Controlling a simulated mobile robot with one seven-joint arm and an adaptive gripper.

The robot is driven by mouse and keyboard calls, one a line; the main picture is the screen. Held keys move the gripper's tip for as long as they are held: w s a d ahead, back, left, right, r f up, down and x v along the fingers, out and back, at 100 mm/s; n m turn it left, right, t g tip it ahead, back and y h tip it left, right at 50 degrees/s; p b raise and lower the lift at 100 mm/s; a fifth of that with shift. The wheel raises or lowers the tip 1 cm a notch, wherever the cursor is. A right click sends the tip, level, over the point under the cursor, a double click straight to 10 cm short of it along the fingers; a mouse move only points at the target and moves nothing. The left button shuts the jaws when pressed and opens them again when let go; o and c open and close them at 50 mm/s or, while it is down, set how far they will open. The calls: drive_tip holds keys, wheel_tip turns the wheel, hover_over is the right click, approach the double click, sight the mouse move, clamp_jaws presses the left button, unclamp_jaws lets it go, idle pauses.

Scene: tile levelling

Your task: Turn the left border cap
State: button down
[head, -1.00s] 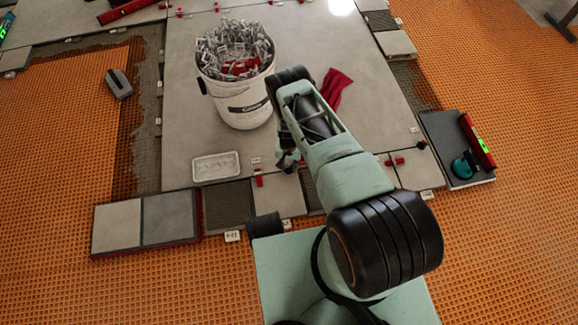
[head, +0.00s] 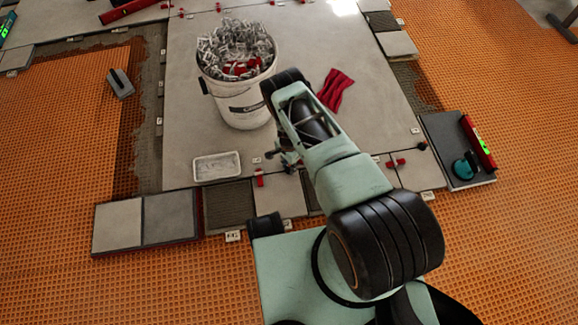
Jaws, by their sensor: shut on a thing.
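My gripper (head: 288,161) is low over the front edge of the large grey tile. It is small in the head view and partly hidden by my own arm. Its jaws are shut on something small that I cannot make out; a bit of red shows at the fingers. A red cap (head: 259,179) stands upright on the front border joint, left of my gripper and apart from it. Another red cap (head: 396,161) sits at the border to the right of my arm.
A white bucket (head: 240,105) full of clips stands behind my gripper. A shallow tray (head: 217,167) lies to its left, a red cloth (head: 336,88) behind my arm. A dark board (head: 450,140) with a red level (head: 478,141) lies at right. Orange matting surrounds the tiles.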

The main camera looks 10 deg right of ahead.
idle(0.5)
drive_tip(key=c, duration=1.7)
unclamp_jaws()
drive_tip(key=shift+o, duration=0.2)
wheel_tip(320, 180, up, 12)
